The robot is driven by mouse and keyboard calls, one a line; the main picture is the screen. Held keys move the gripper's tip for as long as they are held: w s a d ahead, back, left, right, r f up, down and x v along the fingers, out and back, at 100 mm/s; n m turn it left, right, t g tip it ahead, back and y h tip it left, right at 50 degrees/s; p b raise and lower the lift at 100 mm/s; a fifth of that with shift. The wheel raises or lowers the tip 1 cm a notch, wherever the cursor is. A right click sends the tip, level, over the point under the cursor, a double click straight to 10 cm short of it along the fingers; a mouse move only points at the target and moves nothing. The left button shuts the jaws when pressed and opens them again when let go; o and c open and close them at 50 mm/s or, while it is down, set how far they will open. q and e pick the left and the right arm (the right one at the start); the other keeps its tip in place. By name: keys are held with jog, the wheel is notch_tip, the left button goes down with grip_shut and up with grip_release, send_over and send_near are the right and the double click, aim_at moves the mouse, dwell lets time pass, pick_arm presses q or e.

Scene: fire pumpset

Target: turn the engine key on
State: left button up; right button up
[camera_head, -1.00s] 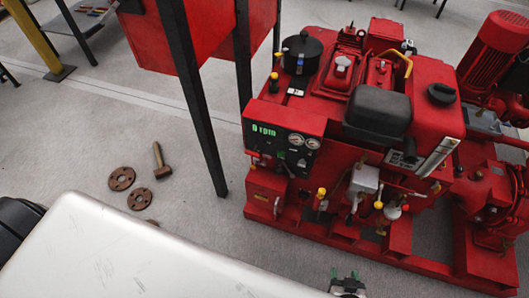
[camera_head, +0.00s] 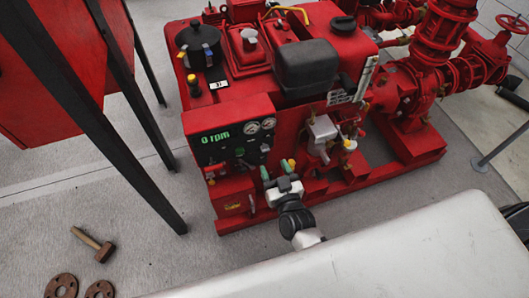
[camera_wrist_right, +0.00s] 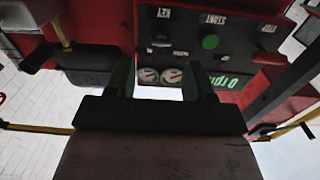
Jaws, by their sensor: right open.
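The engine's black control panel (camera_head: 222,146) is on the near left of the red engine (camera_head: 262,85), with a green rpm readout, two round gauges and a green button. In the right wrist view the panel (camera_wrist_right: 190,50) appears upside down, with KEY, START and STOP labels. A small dark key switch (camera_wrist_right: 161,42) sits by the KEY label; whether it is turned cannot be told. My right gripper (camera_head: 278,174) is open and empty, just in front of and below the panel. Its two fingers (camera_wrist_right: 160,82) frame the gauges in the wrist view. My left gripper is not in view.
Yellow-capped valves and a grey filter (camera_head: 321,135) stand on the engine right of my right gripper. Dark posts (camera_head: 115,130) carry a red tank on the left. Red pipework (camera_head: 435,70) is at right.

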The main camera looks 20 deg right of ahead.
aim_at(266, 151)
jog(key=w, duration=0.4)
jog(key=shift+w+a, duration=0.15)
jog(key=shift+w, duration=0.2)
jog(key=shift+w+b, duration=0.3)
jog(key=shift+w, duration=0.5)
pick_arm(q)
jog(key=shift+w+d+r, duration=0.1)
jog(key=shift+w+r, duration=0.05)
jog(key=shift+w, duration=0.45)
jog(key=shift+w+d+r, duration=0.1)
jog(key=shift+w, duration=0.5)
pick_arm(e)
jog(key=shift+c, duration=0.3)
